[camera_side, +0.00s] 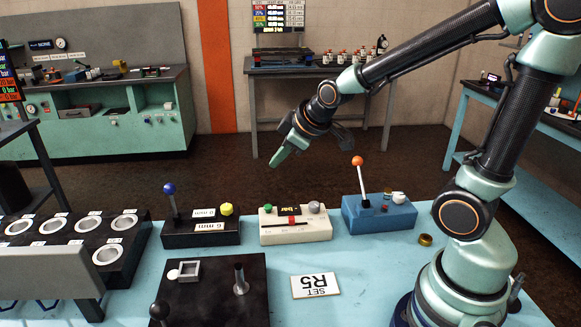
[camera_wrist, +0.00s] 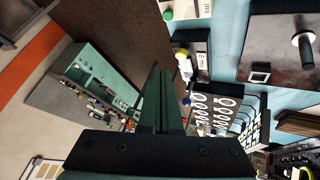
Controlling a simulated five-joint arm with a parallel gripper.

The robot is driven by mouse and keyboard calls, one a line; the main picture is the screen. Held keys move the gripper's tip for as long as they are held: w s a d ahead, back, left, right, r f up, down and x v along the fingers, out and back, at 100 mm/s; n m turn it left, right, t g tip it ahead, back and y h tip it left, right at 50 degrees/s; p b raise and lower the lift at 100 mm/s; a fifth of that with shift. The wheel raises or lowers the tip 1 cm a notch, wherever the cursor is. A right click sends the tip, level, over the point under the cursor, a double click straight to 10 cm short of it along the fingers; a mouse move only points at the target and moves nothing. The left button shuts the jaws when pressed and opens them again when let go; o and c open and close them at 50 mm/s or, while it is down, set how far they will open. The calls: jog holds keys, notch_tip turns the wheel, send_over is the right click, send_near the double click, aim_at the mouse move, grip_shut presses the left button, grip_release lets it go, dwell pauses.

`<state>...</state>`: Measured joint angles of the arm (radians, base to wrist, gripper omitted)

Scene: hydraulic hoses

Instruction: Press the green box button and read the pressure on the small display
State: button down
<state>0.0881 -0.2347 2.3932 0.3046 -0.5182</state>
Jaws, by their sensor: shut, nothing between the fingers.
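The cream box (camera_side: 296,230) stands on the blue table in the side view, with a green button (camera_side: 267,209) at its left end and a grey knob at its right end. A small dark display (camera_side: 291,211) between them shows yellow lettering that looks like "bar"; I cannot read a pressure. My gripper (camera_side: 275,162) is shut and empty, in the air above and behind the box, apart from the button. In the wrist view my gripper (camera_wrist: 160,75) points up the picture; the green button (camera_wrist: 168,15) is near the top edge, with part of its box.
A black box with a blue-knobbed lever (camera_side: 169,189) and yellow knob stands left of the cream box. A blue box with an orange-tipped lever (camera_side: 358,162) stands right.

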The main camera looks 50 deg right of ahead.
aim_at(268, 207)
jog(key=w+d+f+n+t, duration=0.1)
jog(key=w+d+f+n, duration=0.2)
jog(key=w+f, duration=0.1)
jog(key=shift+w+f+h, duration=0.3)
jog(key=shift+w+f, duration=0.05)
jog(key=shift+w, duration=0.3)
jog(key=shift+f, duration=4.4)
jog(key=shift+f, duration=0.4)
jog(key=shift+f, duration=0.5)
jog(key=shift+r, duration=0.95)
jog(key=shift+r, duration=0.1)
